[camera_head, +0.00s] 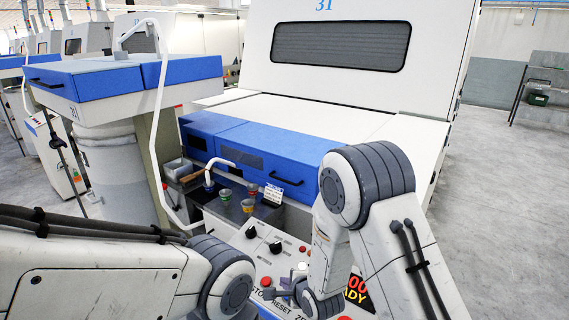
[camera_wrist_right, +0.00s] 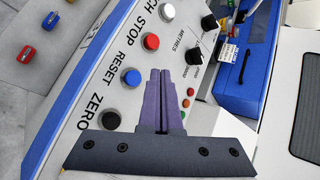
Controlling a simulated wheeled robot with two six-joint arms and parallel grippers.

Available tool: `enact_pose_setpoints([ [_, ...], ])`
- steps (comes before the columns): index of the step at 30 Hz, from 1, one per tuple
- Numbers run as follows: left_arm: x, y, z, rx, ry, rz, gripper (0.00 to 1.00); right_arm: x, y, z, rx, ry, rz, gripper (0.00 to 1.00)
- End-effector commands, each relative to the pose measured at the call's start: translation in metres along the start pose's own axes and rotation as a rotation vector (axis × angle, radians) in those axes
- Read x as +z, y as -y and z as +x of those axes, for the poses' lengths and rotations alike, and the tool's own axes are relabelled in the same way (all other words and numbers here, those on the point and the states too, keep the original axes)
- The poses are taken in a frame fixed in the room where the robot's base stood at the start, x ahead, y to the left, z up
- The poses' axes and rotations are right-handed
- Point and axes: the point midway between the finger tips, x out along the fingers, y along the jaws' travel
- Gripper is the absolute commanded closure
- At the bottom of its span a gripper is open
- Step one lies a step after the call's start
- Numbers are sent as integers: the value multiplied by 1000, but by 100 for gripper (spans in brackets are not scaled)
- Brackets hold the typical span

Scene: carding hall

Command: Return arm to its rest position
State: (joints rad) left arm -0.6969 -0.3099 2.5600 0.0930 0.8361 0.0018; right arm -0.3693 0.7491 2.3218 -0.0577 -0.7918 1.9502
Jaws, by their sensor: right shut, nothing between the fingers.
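My right arm comes in from the right of the head view, bent down over the control panel (camera_head: 262,262). My right gripper (camera_head: 274,293) is low over the panel's front part. In the right wrist view its two purple fingers (camera_wrist_right: 162,75) are pressed together with nothing between them. They point across the panel, between the red STOP button (camera_wrist_right: 150,42), the blue RESET button (camera_wrist_right: 131,77) and the small coloured lamps; I cannot tell the gap to the surface. My left arm crosses the lower left of the head view; its gripper is out of frame.
A black button (camera_wrist_right: 110,120) and black knobs (camera_wrist_right: 208,22) are close to the right fingers. Small coloured cups (camera_head: 248,205) stand behind the panel, below the blue machine cover (camera_head: 250,148). Open grey floor (camera_head: 505,210) lies at right.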

Motion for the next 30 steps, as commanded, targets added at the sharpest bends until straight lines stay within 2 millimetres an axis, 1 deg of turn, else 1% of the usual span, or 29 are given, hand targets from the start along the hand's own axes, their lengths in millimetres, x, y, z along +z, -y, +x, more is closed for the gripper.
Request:
enact_pose_setpoints([
  [1,0,0,1,0,0,0,0,9,4,-10,24,-1,-88,100],
  [2,0,0,1,0,0,0,0,14,4,-17,49,-4,-157,100],
  [5,0,0,3,0,0,0,0,31,2,-51,157,2,-437,100],
  [6,0,0,4,0,0,0,0,38,-2,-68,207,13,-561,100],
  [8,0,0,5,0,0,1,0,46,-10,-94,283,43,-748,100],
  [9,0,0,5,0,0,1,0,50,-15,-113,333,71,-871,100],
  [11,0,0,6,0,0,1,0,55,-25,-143,406,125,-1055,100],
  [12,0,0,7,0,0,1,0,59,-33,-164,452,174,-1173,100],
  [14,0,1,8,0,0,1,0,61,-46,-196,515,254,-1346,100],
  [15,0,1,8,0,0,1,0,61,-54,-216,551,312,-1455,100],
  [18,0,1,10,0,0,1,0,59,-73,-261,623,462,-1685,100],
  [21,0,1,10,0,0,1,0,55,-88,-294,665,591,-1847,100],
  [24,1,1,10,0,0,1,0,52,-97,-314,686,676,-1940,100],
  [27,1,1,10,0,0,1,0,51,-100,-321,695,712,-1976,100],
  [30,1,1,10,0,0,1,0,51,-101,-322,697,717,-1980,100],
])
